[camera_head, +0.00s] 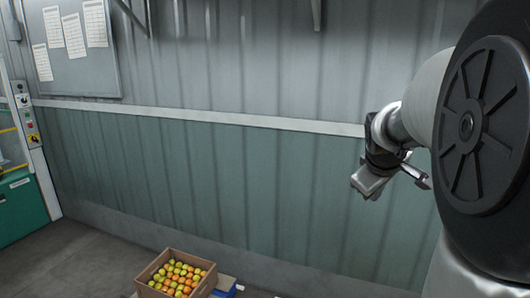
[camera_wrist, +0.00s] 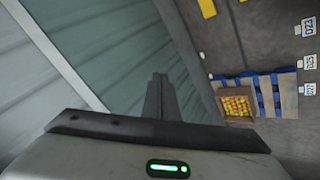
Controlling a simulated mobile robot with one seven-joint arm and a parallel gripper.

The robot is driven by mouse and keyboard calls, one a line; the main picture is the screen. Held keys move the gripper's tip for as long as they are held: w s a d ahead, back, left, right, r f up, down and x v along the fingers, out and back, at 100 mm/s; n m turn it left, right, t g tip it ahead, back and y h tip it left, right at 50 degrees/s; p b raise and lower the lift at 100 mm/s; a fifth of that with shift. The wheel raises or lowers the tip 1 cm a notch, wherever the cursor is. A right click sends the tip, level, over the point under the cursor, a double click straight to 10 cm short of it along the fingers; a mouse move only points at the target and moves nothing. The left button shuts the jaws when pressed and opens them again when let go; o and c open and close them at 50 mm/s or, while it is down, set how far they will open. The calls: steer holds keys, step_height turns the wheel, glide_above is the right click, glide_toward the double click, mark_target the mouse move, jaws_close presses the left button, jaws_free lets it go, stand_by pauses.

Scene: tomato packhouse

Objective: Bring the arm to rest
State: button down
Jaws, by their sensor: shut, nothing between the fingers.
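My gripper (camera_wrist: 159,82) shows in the wrist view as two dark fingers side by side, with no gap and nothing between them. Its pale body with a green light fills the bottom of that view. In the head view my arm reaches in from the right edge, and my gripper (camera_head: 374,184) hangs at its end in front of the green wall panels. It is in free air, well above the floor and touching nothing. The exact fingertips are too small to make out in the head view.
A cardboard box of red, orange and green tomatoes (camera_head: 148,289) stands low, on a blue-edged pallet (camera_wrist: 288,82). A corrugated wall (camera_head: 270,175) runs behind. A notice board (camera_head: 105,65) and a green machine (camera_head: 25,210) are at the left. Number signs (camera_wrist: 308,27) lie on the floor.

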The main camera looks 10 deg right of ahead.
steer(key=s+a+r+m+t+y+p, duration=0.1)
steer(key=s+a+r+y, duration=0.15)
steer(key=a, duration=0.65)
steer(key=s+a+r+m+t+y+p, duration=0.1)
steer(key=s+a+r+m, duration=0.2)
steer(key=a, duration=0.7)
steer(key=s+a+f+g+p, duration=0.1)
steer(key=s+a+f, duration=0.1)
steer(key=s+a, duration=0.2)
steer(key=s+a+f+g+y+p, duration=0.1)
steer(key=s+a, duration=0.3)
steer(key=s, duration=0.6)
steer(key=shift+s+a+f+n+g, duration=0.15)
steer(key=shift+a+f+n+g, duration=0.2)
steer(key=shift+f, duration=0.45)
steer(key=shift+y, duration=0.25)
